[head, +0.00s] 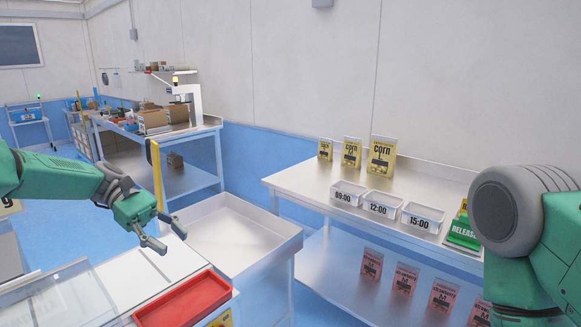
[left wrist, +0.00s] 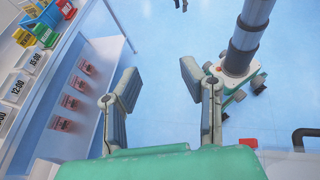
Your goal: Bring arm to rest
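My left arm comes in from the left in the head view, with its green left gripper (head: 168,238) held over the area near the empty metal tray-like table (head: 245,222) and the red tray (head: 183,302). In the left wrist view the two fingers of the left gripper (left wrist: 158,82) stand wide apart with only blue floor between them, so it is open and empty. My right arm shows at the right edge of the head view, but its gripper is out of the picture.
A metal table (head: 300,182) at the right holds three yellow corn pouches (head: 382,157) and white bins labelled 09:00 (head: 347,195), 12:00 (head: 382,205) and 15:00 (head: 421,217). A green RELEASE bin (head: 463,231) stands beside them. Red pouches (head: 405,279) are on the lower shelf.

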